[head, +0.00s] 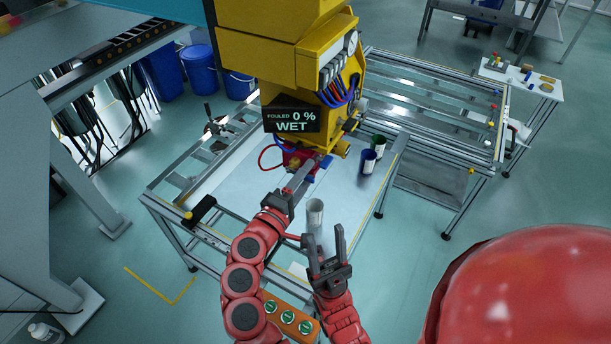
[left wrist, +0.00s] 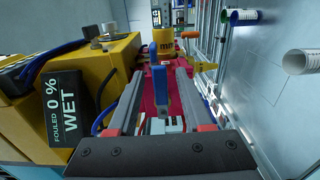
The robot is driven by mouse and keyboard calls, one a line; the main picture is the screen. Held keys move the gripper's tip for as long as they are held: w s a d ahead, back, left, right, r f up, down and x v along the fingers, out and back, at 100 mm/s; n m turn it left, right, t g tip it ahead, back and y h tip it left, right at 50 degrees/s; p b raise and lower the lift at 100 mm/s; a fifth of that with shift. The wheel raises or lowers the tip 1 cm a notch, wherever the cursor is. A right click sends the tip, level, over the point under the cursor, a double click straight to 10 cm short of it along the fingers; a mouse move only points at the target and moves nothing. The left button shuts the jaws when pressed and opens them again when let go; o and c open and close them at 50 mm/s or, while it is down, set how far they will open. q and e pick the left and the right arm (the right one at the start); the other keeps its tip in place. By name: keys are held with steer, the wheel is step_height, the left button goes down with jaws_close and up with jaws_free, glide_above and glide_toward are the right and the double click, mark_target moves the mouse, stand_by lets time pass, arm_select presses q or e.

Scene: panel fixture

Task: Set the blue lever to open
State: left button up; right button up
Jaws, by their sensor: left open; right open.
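The blue lever (left wrist: 159,92) stands upright in the left wrist view, in front of a red body (left wrist: 176,98). It appears between the two fingers of my left gripper (left wrist: 160,76), with gaps on both sides; I cannot tell how deep it sits between them. In the head view my left gripper (head: 300,174) reaches to the foot of the yellow machine (head: 272,62), and its arm and fingers hide most of the lever. My right gripper (head: 327,243) is open and empty, lower down near the table's front.
A black display (head: 292,119) reads "FOULED 0 % WET". A grey cylinder (head: 315,214) stands on the table (head: 232,183) between my grippers. Hoses and cables hang beside the machine.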

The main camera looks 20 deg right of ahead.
arm_select(q)
steer(key=p+v, duration=0.5)
steer(key=v, duration=1.2)
steer(key=shift+s+a, duration=0.15)
